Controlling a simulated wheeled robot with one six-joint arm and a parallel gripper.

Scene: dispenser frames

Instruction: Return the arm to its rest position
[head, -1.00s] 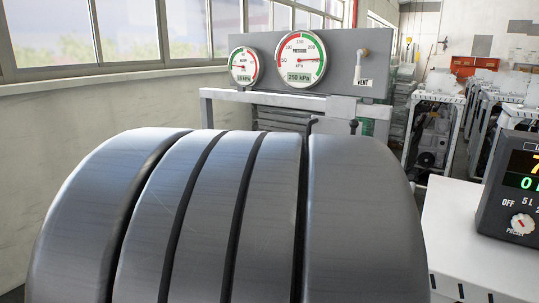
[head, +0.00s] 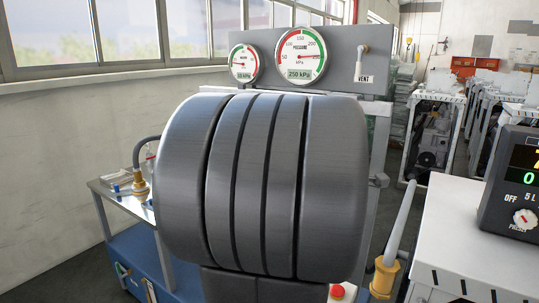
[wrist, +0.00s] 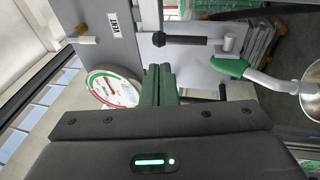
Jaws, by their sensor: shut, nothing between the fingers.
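My gripper (wrist: 158,84) shows in the wrist view with its green fingers together and nothing between them. It is in front of the grey gauge panel, with a round gauge (wrist: 112,88) to its left and a black-handled lever (wrist: 180,40) just above. I cannot tell how far the fingertips are from the panel. In the head view my large dark arm link fills the middle and hides the gripper. The two gauges (head: 302,56) and the vent pipe (head: 362,60) stand behind it.
A white cabinet (head: 470,225) with a dispenser display (head: 512,190) is at the right. A yellow-based nozzle (head: 384,275) and a red button (head: 337,291) are near the bottom. A metal-topped blue cart (head: 118,200) stands left. A green-ended nozzle (wrist: 230,66) is right of my gripper.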

